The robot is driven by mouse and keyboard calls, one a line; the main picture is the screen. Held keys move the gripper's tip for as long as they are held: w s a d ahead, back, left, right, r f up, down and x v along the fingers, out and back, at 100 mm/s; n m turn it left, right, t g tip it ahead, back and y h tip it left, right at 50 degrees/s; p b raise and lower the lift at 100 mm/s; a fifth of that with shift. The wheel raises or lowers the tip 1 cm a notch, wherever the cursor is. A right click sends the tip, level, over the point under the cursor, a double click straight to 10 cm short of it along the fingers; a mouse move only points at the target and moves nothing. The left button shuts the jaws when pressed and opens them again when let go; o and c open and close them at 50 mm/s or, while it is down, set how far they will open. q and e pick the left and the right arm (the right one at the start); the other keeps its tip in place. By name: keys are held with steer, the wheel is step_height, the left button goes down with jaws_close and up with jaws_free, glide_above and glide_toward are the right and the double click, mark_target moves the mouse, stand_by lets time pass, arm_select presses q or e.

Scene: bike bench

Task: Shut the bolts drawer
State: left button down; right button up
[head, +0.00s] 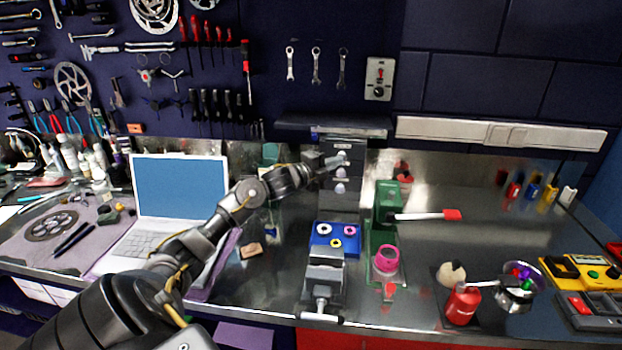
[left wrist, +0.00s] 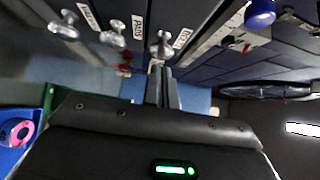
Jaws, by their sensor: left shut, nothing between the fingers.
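The dark drawer cabinet (head: 343,203) stands against the back wall in the head view, with several round metal knobs down its front. The left wrist view shows three knobs in a row, each beside a small white label; the lettering is too blurred to pick out the bolts drawer surely. My left gripper (head: 334,161) is at the upper part of the cabinet front, close to the top knob. In the left wrist view its fingers (left wrist: 163,88) are shut and empty, with their tips just below the nearest knob (left wrist: 163,45). I cannot tell if they touch. My right gripper is out of view.
A blue tray (head: 318,246) with several rings and a vise (head: 324,280) stand before the cabinet. A green stand (head: 386,205) is to its right, and an open laptop (head: 180,190) to the left. A dark shelf (head: 330,127) runs above the cabinet.

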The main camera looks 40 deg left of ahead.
arm_select(q)
steer(key=s+b, duration=0.3)
steer(key=s, duration=0.9)
steer(key=shift+d+f, duration=0.15)
steer(key=shift+d, duration=0.05)
steer(key=shift+s, duration=0.1)
